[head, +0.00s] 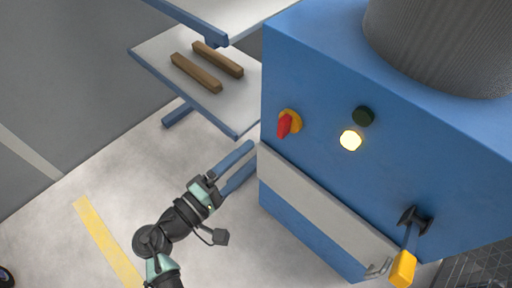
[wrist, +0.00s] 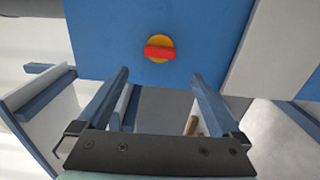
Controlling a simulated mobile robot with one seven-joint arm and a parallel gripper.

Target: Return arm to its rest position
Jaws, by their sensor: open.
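My gripper (head: 243,166) is at the end of my arm, low in front of the blue machine's left edge in the head view. Its two long blue fingers are apart with nothing between them. In the wrist view my gripper (wrist: 160,84) also shows open, its fingers pointing at the blue machine face. A red switch handle on a yellow disc (wrist: 159,48) shows beyond and above the fingertips there, apart from them. The same red switch (head: 285,123) is on the machine front in the head view.
The blue machine (head: 330,80) fills the right side, with a lit round lamp (head: 350,140), a dark button (head: 363,116) and a yellow-ended lever (head: 403,268). A shelf (head: 160,50) behind holds two brown bars (head: 196,73).

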